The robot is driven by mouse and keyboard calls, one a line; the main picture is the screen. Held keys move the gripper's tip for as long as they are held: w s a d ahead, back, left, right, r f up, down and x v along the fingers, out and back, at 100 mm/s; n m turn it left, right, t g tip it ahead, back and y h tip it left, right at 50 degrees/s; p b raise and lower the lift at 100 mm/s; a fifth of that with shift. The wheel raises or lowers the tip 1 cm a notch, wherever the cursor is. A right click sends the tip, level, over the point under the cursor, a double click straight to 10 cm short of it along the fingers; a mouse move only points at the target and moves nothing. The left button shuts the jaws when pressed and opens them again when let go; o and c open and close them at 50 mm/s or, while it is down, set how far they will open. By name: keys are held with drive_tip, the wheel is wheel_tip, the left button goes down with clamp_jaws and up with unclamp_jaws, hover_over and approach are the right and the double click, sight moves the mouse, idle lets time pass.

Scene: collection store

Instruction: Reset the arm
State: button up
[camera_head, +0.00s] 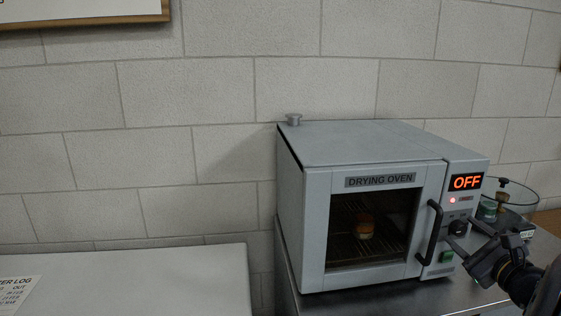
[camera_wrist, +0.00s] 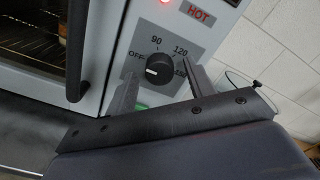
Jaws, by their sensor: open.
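My gripper (camera_head: 463,236) is in front of the control panel of the drying oven (camera_head: 320,143), at the lower right of the head view. In the wrist view my gripper (camera_wrist: 159,72) is open, with one finger on each side of the black dial knob (camera_wrist: 158,69). I cannot tell whether the fingers touch the knob. The knob's white mark points toward OFF. The knob (camera_head: 458,228) also shows in the head view, below the orange OFF display (camera_head: 467,182). A red lamp beside HOT is lit.
The oven door is shut, with a black handle (camera_head: 430,232) left of my gripper. A small orange and white item (camera_head: 364,227) sits inside. A glass-topped device (camera_head: 515,195) stands close on the right. A pale surface (camera_head: 150,283) with a paper log (camera_head: 15,292) is at left.

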drive_tip(key=shift+r+m+p, duration=0.2)
drive_tip(key=shift+m+p, duration=2.5)
drive_tip(key=shift+p, duration=1.95)
drive_tip(key=shift+f+m+p, duration=0.1)
drive_tip(key=shift+m+p, duration=0.4)
drive_tip(key=shift+p, duration=0.35)
drive_tip(key=shift+f, duration=0.15)
drive_tip(key=shift+a, duration=0.1)
